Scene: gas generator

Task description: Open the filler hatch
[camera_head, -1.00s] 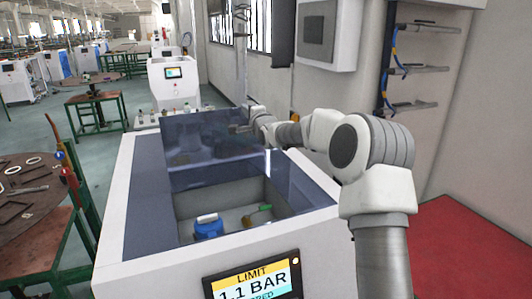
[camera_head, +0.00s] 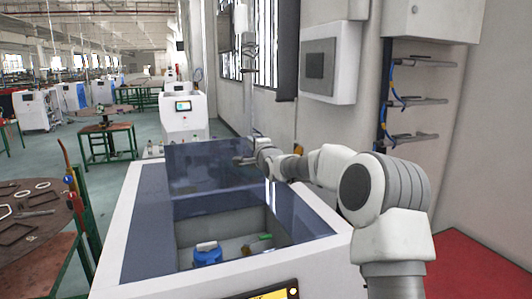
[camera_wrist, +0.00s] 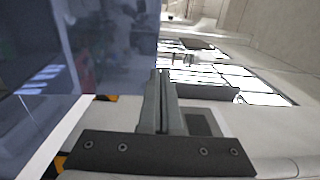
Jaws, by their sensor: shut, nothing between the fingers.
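The filler hatch (camera_head: 200,172) is a translucent dark-blue panel. It stands raised, close to upright, above the opening in the white and blue machine (camera_head: 145,225). My gripper (camera_head: 240,160) is at the hatch's upper right part, with my arm reaching in from the right. In the wrist view the gripper fingers (camera_wrist: 160,75) are together with nothing between them. The hatch (camera_wrist: 105,45) fills the upper left there, beside the fingertips. I cannot tell whether the fingers touch it.
Inside the opening are a blue container (camera_head: 207,256) and a small green item (camera_head: 265,237). A wall box (camera_head: 328,63) and pipe brackets (camera_head: 415,100) are at the right. A round table (camera_head: 25,230) stands at the left; the aisle beyond has open floor.

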